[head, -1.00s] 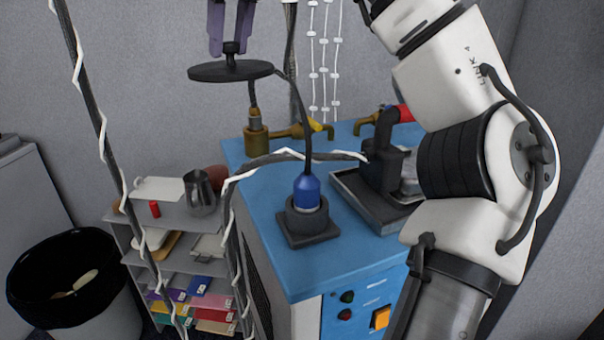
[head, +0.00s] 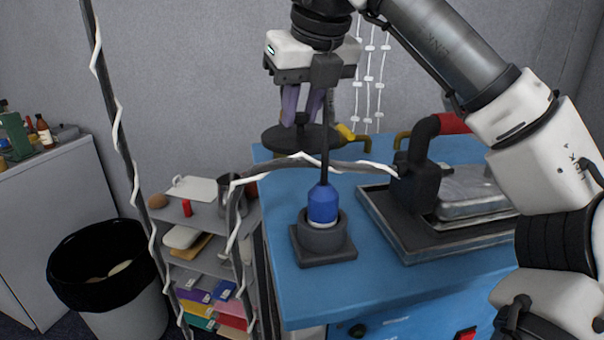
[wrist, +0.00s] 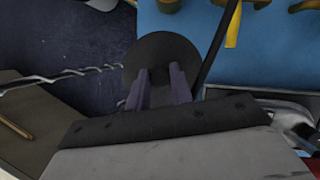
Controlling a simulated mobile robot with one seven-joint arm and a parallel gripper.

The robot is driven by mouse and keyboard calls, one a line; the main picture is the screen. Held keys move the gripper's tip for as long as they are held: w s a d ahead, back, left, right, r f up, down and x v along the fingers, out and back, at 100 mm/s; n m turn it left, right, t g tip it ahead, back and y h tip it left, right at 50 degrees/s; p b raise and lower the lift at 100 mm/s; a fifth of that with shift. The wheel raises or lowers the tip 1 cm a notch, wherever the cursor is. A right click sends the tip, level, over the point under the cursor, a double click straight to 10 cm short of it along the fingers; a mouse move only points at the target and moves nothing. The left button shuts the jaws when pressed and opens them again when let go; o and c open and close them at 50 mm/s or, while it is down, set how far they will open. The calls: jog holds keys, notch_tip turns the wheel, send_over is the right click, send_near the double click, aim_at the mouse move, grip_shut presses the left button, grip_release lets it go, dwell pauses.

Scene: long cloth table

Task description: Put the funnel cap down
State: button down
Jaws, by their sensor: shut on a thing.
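The funnel cap (head: 278,139) is a dark flat disc with a small knob on top. My gripper (head: 302,118) points down with its purple fingers shut on the knob. The cap hangs roughly level near the back left edge of the blue table top (head: 300,285). In the wrist view, the cap (wrist: 158,50) shows as a dark disc beyond the fingers (wrist: 160,78), partly over the blue surface and partly over the dark floor. I cannot tell how high it is above the top.
A blue plug-like piece (head: 322,203) with a dark upright cable stands in a dark holder (head: 322,243) in front of the cap. A dark press-like device (head: 418,185) stands right on a metal tray. A pole with white cord (head: 120,140) and a shelf (head: 205,215) are left. The front of the top is clear.

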aim_at(318, 145)
notch_tip(318, 145, down, 9)
jog(key=shift+f, duration=0.1)
dwell(0.3)
jog(key=shift+f+b, duration=0.15)
jog(key=shift+b, duration=0.15)
jog(key=c, duration=1.2)
grip_release()
jog(key=shift+c, duration=0.2)
jog(key=v, duration=1.2)
jog(key=shift+r+p, duration=0.2)
jog(key=shift+p, duration=0.15)
jog(key=shift+d+f, duration=0.1)
